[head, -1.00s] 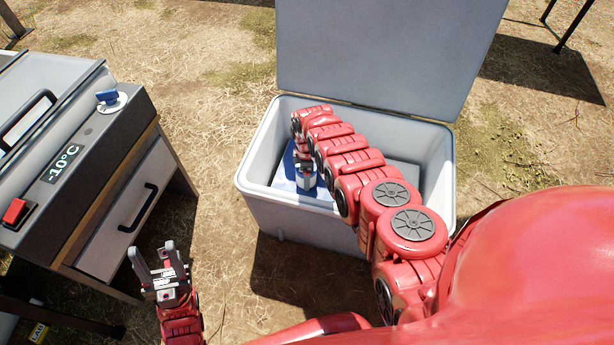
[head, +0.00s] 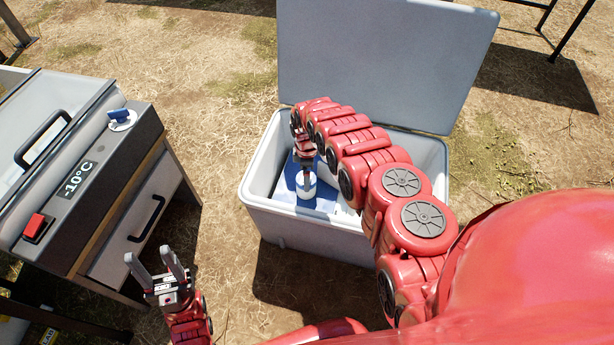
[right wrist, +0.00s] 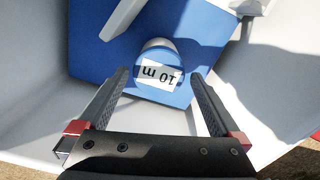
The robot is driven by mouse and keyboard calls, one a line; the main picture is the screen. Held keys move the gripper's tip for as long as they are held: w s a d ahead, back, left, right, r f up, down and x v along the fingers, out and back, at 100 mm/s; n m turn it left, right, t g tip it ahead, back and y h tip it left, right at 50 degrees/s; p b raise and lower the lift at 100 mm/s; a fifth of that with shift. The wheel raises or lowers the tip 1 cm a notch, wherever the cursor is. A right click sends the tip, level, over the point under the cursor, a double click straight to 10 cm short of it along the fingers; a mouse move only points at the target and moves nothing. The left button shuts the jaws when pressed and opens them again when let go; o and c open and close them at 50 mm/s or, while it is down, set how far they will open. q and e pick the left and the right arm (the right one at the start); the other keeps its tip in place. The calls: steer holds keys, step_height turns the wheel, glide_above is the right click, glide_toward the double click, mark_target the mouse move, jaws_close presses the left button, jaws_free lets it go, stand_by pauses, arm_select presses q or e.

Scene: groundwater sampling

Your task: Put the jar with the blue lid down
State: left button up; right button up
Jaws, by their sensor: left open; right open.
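The jar (head: 307,188) is in the open cooler box (head: 268,210), on its blue bottom panel (head: 326,197). It appears to rest there. In the right wrist view the jar (right wrist: 158,50) shows a white label reading "10 m", upside down; I cannot clearly make out its lid. My right gripper (head: 308,176) reaches down into the box over the jar. In the right wrist view its fingers (right wrist: 160,76) are open, one on each side of the jar, with visible gaps. My left gripper (head: 152,256) is open and empty, outside the box at lower left.
The box's raised lid (head: 385,60) stands behind my right arm. The box walls surround the right gripper closely. A grey freezer unit (head: 100,185) reading -10°C stands at left, with a blue knob (head: 120,117) and a red switch (head: 38,228). Dry ground lies between.

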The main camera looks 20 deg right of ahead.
steer(key=shift+r+p, duration=0.7)
steer(key=shift+r, duration=1.65)
